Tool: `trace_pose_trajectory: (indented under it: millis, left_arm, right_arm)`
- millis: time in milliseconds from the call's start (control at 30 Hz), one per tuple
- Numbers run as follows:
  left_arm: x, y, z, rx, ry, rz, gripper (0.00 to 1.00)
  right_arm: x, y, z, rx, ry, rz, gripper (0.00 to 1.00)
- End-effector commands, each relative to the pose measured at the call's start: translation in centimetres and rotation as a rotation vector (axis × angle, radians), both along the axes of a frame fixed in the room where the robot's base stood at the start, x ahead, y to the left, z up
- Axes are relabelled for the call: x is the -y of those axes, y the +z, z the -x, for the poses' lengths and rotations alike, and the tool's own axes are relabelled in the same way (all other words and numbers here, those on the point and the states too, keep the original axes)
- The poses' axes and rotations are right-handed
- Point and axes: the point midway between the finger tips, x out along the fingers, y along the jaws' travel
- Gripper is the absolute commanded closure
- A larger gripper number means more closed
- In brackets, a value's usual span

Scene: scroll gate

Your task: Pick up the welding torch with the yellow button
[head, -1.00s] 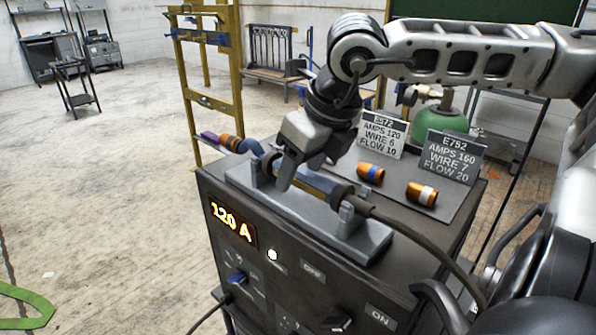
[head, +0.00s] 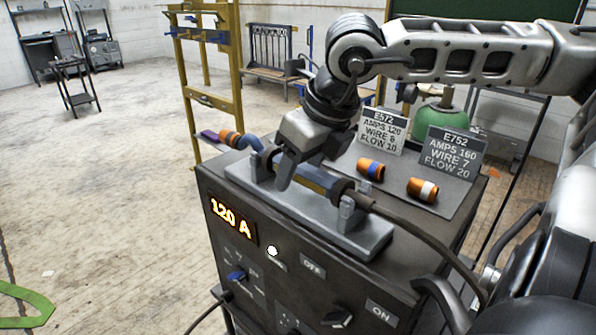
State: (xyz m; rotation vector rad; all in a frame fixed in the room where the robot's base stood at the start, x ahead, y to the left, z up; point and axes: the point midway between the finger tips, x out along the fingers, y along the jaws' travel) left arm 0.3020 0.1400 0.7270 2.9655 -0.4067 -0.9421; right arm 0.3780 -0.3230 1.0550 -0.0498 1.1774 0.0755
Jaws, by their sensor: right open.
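The welding torch (head: 326,182) lies in a grey cradle (head: 365,241) on top of the dark welding machine. Its bent neck and orange nozzle (head: 230,138) point to the left, and its cable runs off to the right. My left gripper is not in view.
Two orange nozzles, one with a blue band (head: 371,170) and one with a white band (head: 422,190), lie on the machine top. Two label plates, E572 (head: 382,130) and E752 (head: 451,153), stand behind them. The machine front (head: 290,270) has knobs and a 120 A display.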

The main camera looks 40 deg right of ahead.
Motion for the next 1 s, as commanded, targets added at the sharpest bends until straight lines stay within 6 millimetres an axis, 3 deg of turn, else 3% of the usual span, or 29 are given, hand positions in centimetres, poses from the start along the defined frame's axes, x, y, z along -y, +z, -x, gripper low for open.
trace_pose_trajectory:
  millis: [500, 567, 700, 1000]
  left_arm:
    - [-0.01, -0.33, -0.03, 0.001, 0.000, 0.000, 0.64]
    - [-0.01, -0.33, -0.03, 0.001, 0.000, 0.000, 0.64]
    - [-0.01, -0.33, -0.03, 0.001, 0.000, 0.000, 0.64]
    - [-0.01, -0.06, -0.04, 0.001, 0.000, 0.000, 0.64]
  right_arm:
    - [0.01, -0.14, 0.00, 0.000, 0.000, 0.001, 0.44]
    - [0.01, -0.14, 0.00, 0.000, 0.000, 0.001, 0.58]
    - [0.01, -0.14, 0.00, 0.000, 0.000, 0.001, 0.96]
    - [0.00, 0.16, -0.07, 0.004, 0.000, 0.001, 0.97]
